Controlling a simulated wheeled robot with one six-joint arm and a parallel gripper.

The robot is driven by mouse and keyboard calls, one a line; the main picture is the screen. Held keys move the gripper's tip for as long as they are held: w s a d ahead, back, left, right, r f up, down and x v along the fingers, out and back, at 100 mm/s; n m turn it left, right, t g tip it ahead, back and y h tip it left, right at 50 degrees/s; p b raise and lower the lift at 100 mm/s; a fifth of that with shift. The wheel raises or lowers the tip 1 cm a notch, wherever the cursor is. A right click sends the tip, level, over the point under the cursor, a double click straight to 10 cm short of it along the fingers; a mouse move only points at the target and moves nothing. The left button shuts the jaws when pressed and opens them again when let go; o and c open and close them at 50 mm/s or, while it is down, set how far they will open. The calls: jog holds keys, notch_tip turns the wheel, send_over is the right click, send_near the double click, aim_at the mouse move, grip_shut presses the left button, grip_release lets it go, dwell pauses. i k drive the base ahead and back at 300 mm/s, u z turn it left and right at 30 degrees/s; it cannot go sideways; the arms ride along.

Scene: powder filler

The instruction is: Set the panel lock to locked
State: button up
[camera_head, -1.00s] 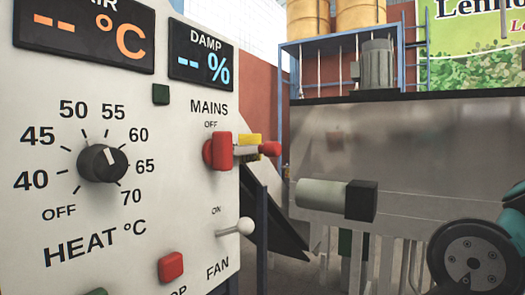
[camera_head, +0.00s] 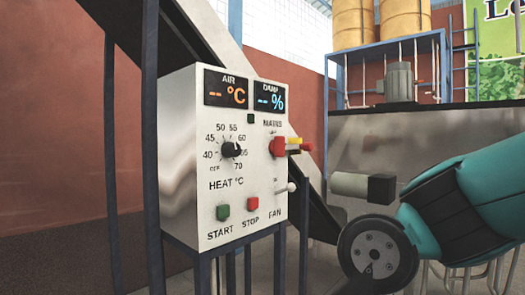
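The white control panel (camera_head: 200,170) stands left of centre on dark blue legs. I cannot make out a part labelled as the panel lock. On the panel's front is a red MAINS handle (camera_head: 278,147). Just right of it, by the panel's right edge, are a yellow piece (camera_head: 294,141) and a small red knob (camera_head: 307,147), whose role and setting I cannot tell. Part of my teal arm (camera_head: 455,210) with a round dark joint fills the lower right, apart from the panel. My gripper is out of view.
The panel also bears a black HEAT knob (camera_head: 231,150), a green START button (camera_head: 223,212), a red STOP button (camera_head: 253,204) and a white-tipped FAN lever (camera_head: 291,187). Both displays show dashes. A dark sloping chute (camera_head: 323,215) runs behind. A grey cylinder (camera_head: 348,184) sits right.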

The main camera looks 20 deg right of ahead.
aim_at(306, 147)
jog(key=z, duration=1.05)
jog(key=i, duration=0.65)
jog(key=z, duration=0.15)
